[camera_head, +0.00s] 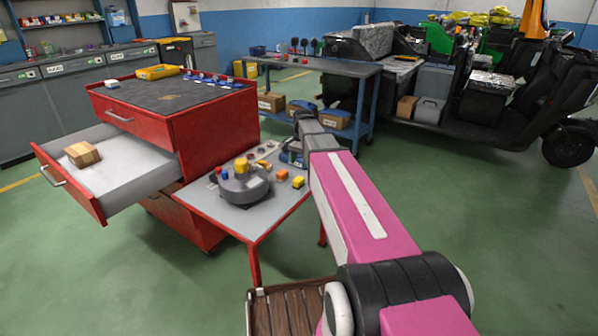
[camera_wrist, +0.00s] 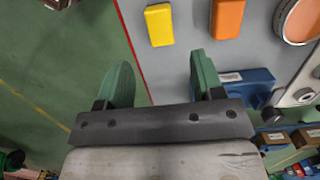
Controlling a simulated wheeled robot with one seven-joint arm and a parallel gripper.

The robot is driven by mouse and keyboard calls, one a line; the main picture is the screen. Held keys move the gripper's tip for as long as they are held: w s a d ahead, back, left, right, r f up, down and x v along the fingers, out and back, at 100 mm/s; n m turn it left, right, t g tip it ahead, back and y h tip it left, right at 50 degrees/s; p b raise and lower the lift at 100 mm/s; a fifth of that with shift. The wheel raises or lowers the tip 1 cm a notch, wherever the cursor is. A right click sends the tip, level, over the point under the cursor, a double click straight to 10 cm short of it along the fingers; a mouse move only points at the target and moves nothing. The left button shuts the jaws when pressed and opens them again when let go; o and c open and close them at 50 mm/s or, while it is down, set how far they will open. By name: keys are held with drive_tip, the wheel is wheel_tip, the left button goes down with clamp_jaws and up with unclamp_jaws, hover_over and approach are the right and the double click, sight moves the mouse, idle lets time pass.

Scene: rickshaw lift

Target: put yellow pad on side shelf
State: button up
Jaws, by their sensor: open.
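A small yellow pad (camera_head: 298,182) lies at the right edge of the grey, red-framed side shelf (camera_head: 262,216) beside the red cabinet. In the wrist view, the yellow pad (camera_wrist: 159,25) lies near the shelf's red edge, beyond my gripper's fingertips. My gripper (camera_wrist: 162,75) is open, its two green fingers spread with nothing between them. In the head view, my gripper (camera_head: 291,154) is over the far right of the side shelf, beyond the pad and partly hidden by my wrist.
An orange pad (camera_head: 282,175) lies next to the yellow one. A grey round device (camera_head: 240,187) stands on the shelf. The red cabinet (camera_head: 215,125) has an open drawer (camera_head: 130,170) holding a cardboard box (camera_head: 83,154). A blue-framed table (camera_head: 315,66) stands behind.

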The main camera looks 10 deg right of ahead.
drive_tip(key=shift+w+d+r, duration=0.1)
drive_tip(key=shift+r, duration=1.1)
idle(0.5)
